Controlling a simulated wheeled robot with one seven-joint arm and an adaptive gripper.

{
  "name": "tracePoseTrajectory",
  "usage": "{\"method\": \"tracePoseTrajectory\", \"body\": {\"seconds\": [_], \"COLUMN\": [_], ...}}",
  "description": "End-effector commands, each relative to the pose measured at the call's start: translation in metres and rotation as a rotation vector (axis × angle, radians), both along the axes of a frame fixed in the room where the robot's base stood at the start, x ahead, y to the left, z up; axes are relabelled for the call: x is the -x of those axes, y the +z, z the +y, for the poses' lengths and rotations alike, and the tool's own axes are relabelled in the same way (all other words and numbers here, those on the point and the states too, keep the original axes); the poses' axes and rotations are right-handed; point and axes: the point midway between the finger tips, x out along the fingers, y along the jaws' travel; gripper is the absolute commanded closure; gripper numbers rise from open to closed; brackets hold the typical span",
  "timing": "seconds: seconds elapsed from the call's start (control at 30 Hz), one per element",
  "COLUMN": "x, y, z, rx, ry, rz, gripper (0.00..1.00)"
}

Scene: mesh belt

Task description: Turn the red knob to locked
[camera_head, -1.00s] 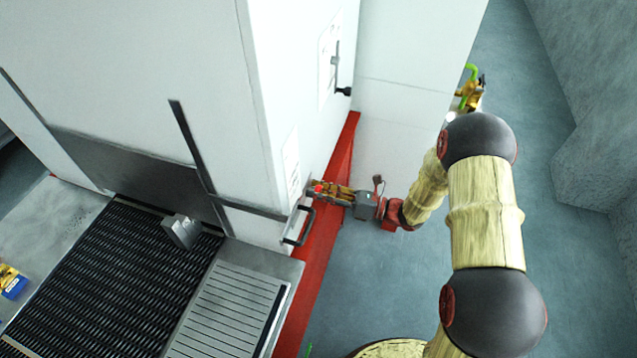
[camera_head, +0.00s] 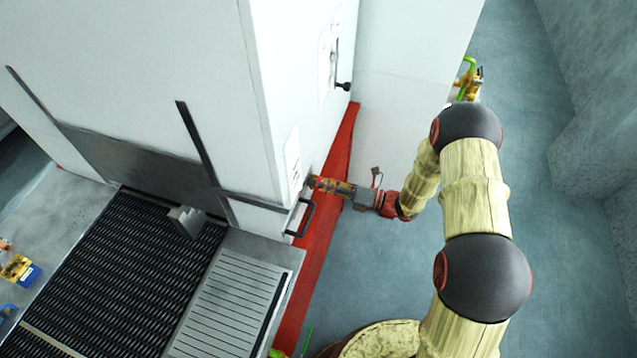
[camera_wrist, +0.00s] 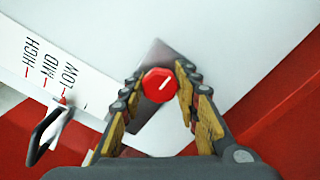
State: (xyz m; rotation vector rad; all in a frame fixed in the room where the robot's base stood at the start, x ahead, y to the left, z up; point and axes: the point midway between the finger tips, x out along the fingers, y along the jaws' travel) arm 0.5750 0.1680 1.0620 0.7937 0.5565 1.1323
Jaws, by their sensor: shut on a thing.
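The red knob (camera_wrist: 160,84) is a faceted red disc with a short white line slanting to the upper right. It sits on a grey plate (camera_wrist: 154,118) on the white machine side in the wrist view. My gripper (camera_wrist: 161,76) has one finger on each side of the knob and is shut on it. In the head view my gripper (camera_head: 313,182) is up against the right side of the white machine, and the knob is hidden there. No "locked" mark is readable.
A white label (camera_wrist: 50,70) reads HIGH, MID, LOW left of the knob, near a handle (camera_wrist: 45,132). In the head view a black handle (camera_head: 309,218) sits just below my gripper. A dark mesh belt (camera_head: 130,270) lies left; open floor (camera_head: 385,265) lies right.

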Motion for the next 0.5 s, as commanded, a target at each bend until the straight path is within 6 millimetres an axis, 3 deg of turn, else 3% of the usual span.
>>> {"method": "tracePoseTrajectory", "body": {"seconds": [0.17, 0.2, 0.5], "x": [-0.0006, -0.0006, -0.0002], "y": [0.0, 0.0, 0.0], "z": [-0.0003, -0.0003, -0.0002], "rx": [0.0, 0.0, 0.001], "ry": [-0.001, -0.001, -0.001], "rz": [0.0, 0.0, -0.001], "gripper": [0.94, 0.67, 0.5]}}
